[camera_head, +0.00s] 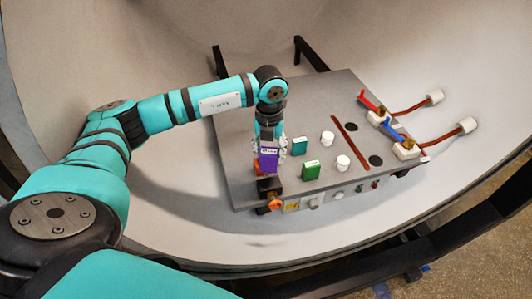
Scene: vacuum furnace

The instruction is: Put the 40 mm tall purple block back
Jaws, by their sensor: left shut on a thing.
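My left gripper (268,146) points down at the left side of the grey box (240,183). It is shut on the purple block (269,162), which shows a pale label on its upper part. The purple block is upright, above or just behind a black piece (270,187) at the box's front left. I cannot tell whether the block touches the surface below it. My right gripper is not in view.
A teal block (300,146), a green block (312,170) and two white cylinders (328,138) (343,162) stand just right of the gripper. Red and blue levers (370,101) (393,131) are at the right. Knobs line the box's front. The curved furnace wall (440,50) surrounds the box.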

